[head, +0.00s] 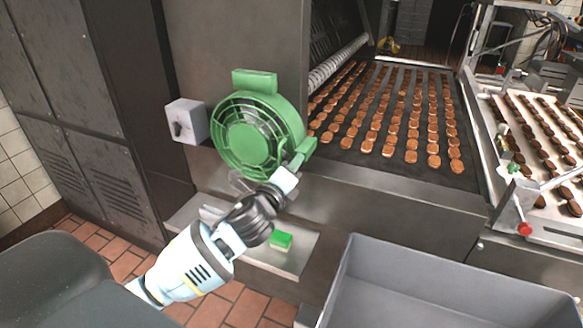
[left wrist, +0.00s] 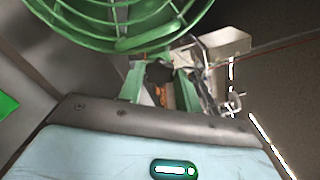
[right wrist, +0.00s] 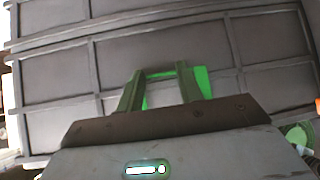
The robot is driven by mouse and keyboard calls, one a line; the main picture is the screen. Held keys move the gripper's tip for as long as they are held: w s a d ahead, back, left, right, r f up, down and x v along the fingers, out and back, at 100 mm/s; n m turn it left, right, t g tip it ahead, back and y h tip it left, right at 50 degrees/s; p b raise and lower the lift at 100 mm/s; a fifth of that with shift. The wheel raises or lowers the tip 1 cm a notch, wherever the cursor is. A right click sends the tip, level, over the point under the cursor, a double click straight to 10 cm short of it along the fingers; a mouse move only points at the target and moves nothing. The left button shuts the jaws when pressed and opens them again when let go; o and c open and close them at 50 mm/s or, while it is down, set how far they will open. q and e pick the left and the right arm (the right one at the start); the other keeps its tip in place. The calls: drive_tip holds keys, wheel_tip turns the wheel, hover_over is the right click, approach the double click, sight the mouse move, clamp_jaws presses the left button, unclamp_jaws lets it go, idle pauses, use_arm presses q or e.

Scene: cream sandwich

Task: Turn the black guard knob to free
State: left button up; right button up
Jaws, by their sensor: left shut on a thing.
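The green round guard (head: 258,135) with its wire cage is mounted on the steel machine's side. My left gripper (head: 297,158) is at the guard's lower right edge. In the left wrist view, my left gripper's fingers (left wrist: 158,82) are shut on a small black thing (left wrist: 158,72), apparently the black guard knob, just below the cage (left wrist: 120,20). In the head view the fingers hide that knob. My right gripper (right wrist: 162,80) shows only in its wrist view, fingers apart, with a bright green patch (right wrist: 204,80) behind them.
A grey switch box (head: 187,121) with a dark handle is left of the guard. A green block (head: 281,240) lies on the steel ledge (head: 295,262) below. A grey bin (head: 440,285) stands front right. Rows of biscuits (head: 390,130) lie on the dark belt.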

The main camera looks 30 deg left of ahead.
use_arm(q)
drive_tip(key=shift+n, duration=1.7)
drive_tip(key=o, duration=0.7)
drive_tip(key=s, duration=0.7)
drive_tip(key=shift+s+d, duration=0.15)
drive_tip(key=shift+s, duration=0.25)
